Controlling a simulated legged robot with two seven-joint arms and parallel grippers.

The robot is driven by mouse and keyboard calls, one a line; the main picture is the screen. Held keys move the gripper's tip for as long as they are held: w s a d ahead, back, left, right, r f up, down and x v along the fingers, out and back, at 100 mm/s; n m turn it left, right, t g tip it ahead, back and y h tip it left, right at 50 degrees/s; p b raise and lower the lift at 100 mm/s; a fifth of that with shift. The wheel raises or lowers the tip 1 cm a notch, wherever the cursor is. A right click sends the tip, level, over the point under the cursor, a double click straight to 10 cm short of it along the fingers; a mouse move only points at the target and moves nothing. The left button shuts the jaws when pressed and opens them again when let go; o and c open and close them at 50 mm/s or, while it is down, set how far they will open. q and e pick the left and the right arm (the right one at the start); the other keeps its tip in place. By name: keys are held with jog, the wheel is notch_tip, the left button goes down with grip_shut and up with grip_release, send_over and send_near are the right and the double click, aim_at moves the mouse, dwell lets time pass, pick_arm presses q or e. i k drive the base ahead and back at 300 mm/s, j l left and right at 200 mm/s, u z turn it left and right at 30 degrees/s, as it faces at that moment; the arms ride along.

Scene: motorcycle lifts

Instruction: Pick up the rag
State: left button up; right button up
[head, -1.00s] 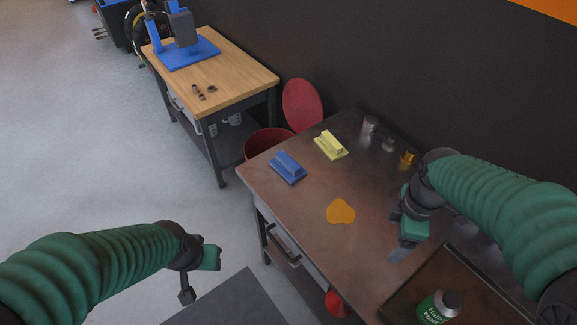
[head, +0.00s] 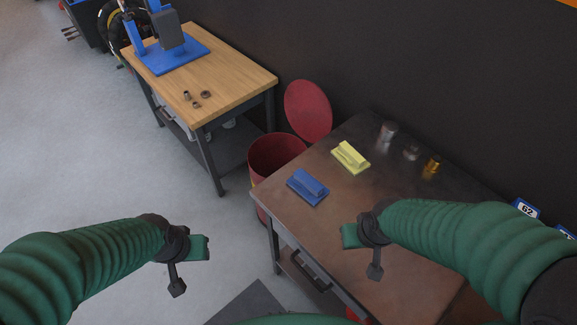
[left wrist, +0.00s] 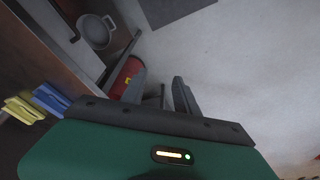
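No rag can be made out in the current views. An orange patch lay on the metal workbench (head: 409,283) earlier; its place is now behind my right arm, and I cannot tell whether it is a rag or a spill. My right gripper (head: 350,236) is over the bench, in front of the blue block-shaped tool (head: 308,187); its fingers do not show. My left gripper (head: 201,247) hangs over the floor, left of the bench. In the left wrist view its two fingers (left wrist: 158,92) are apart and empty.
A yellow block-shaped tool (head: 350,157) and small containers (head: 387,132) stand at the bench's back. A red bin (head: 272,156) with a raised lid (head: 307,111) stands between the bench and a wooden-topped table (head: 215,75). Floor at left is clear.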

aim_at(308, 186)
jog(key=i+j+z, duration=0.1)
jog(key=z, duration=0.3)
jog(key=j+z, duration=0.15)
jog(key=z, duration=0.25)
jog(key=i+j+z, duration=0.1)
jog(key=z, duration=0.3)
jog(key=j+z, duration=0.1)
jog(key=z, duration=0.65)
